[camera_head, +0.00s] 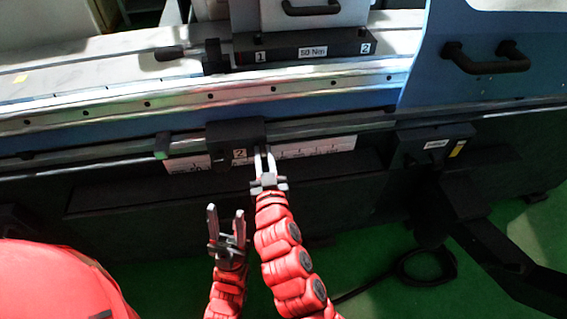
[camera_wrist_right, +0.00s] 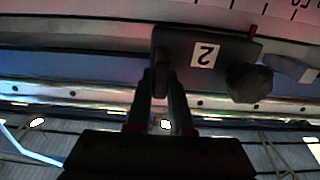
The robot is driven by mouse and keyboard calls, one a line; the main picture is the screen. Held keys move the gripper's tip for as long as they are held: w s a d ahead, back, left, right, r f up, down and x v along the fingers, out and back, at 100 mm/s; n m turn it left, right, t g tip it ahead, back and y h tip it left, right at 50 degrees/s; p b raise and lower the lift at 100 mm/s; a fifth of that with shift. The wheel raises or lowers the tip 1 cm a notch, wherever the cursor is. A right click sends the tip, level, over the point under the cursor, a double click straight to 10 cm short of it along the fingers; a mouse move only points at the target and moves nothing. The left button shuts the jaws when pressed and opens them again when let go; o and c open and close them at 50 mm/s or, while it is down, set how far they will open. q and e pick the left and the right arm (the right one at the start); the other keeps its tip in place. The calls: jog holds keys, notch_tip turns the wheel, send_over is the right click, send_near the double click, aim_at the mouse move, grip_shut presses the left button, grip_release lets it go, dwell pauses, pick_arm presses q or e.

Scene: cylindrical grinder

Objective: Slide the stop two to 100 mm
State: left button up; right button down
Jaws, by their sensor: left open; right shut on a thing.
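Stop two is a black block with a white "2" label (camera_head: 238,140), sitting on the rail in front of the white scale. It also shows upside down in the right wrist view (camera_wrist_right: 185,48), with a dark round knob (camera_wrist_right: 248,82) and a small red pointer at the scale side. My right gripper (camera_head: 264,158) is at the right edge of stop two, its fingers (camera_wrist_right: 162,88) shut on that edge. My left gripper (camera_head: 227,220) is open and empty, below and apart from the stop. The scale (camera_head: 318,147) shows on both sides of the stop; its numbers are too small to read.
The rail (camera_head: 330,127) runs left to right, with a small green-ended piece (camera_head: 162,145) at the left. A black box (camera_head: 436,145) stands on the right. Clear rail lies between stop two and that box. A dark ledge (camera_head: 120,195) runs below.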

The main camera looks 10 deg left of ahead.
jog(key=shift+s+a+r, duration=0.1)
jog(key=shift+s+a, duration=0.05)
jog(key=shift+a, duration=0.2)
jog(key=c, duration=0.8)
grip_release()
jog(key=p+v, duration=0.3)
jog(key=v, duration=1.4)
jog(key=shift+s, duration=0.15)
